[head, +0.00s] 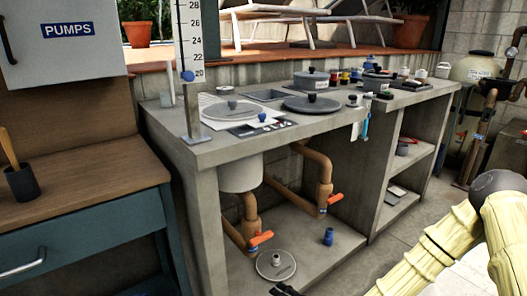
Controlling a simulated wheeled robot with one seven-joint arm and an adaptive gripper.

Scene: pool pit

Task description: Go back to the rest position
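My arm, in a pale yellow cover, comes in at the lower right of the head view and bends at a dark joint. Its lower part runs down and left out of the picture. A small dark piece at the bottom edge, probably the tip of my gripper (286,291), shows in front of the concrete counter's lower shelf (345,240). The rest of the gripper is cut off, so its opening and anything in it are hidden.
The counter (215,150) holds lids, pots and small jars. Below are pipes with orange valve handles (261,238), a grey lid (275,264) and a blue fitting (328,236). A wooden bench (70,195) stands left. Floor is clear at lower right.

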